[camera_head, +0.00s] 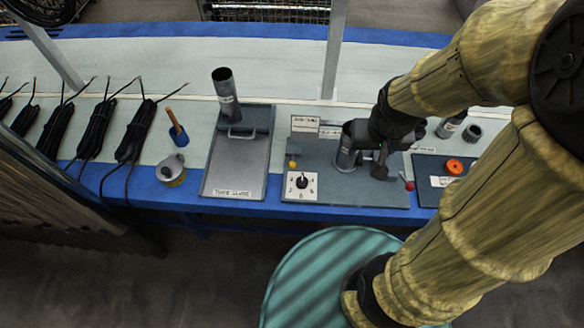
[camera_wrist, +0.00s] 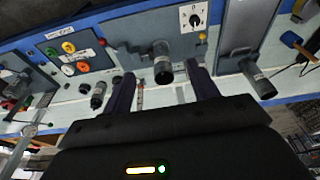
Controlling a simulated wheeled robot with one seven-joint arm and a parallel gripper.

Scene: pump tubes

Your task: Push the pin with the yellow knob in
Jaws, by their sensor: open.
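The pin's yellow knob (camera_head: 292,164) sits at the left side of the middle grey panel (camera_head: 385,192), just above the dial plate. It also shows in the wrist view (camera_wrist: 202,48), to the right of the tube. How far the pin stands out cannot be told. A short dark tube (camera_head: 345,158) stands on this panel. My gripper (camera_head: 368,150) is over the panel at this tube, right of the yellow knob and apart from it. In the wrist view my open fingers (camera_wrist: 160,75) appear on either side of the tube (camera_wrist: 164,68); contact cannot be told.
A white dial plate (camera_head: 302,186) lies below the yellow knob, and a red knob (camera_head: 409,186) is at the panel's right. A left panel (camera_head: 233,180) holds a taller tube (camera_head: 225,88). An orange knob (camera_head: 454,167) is farther right.

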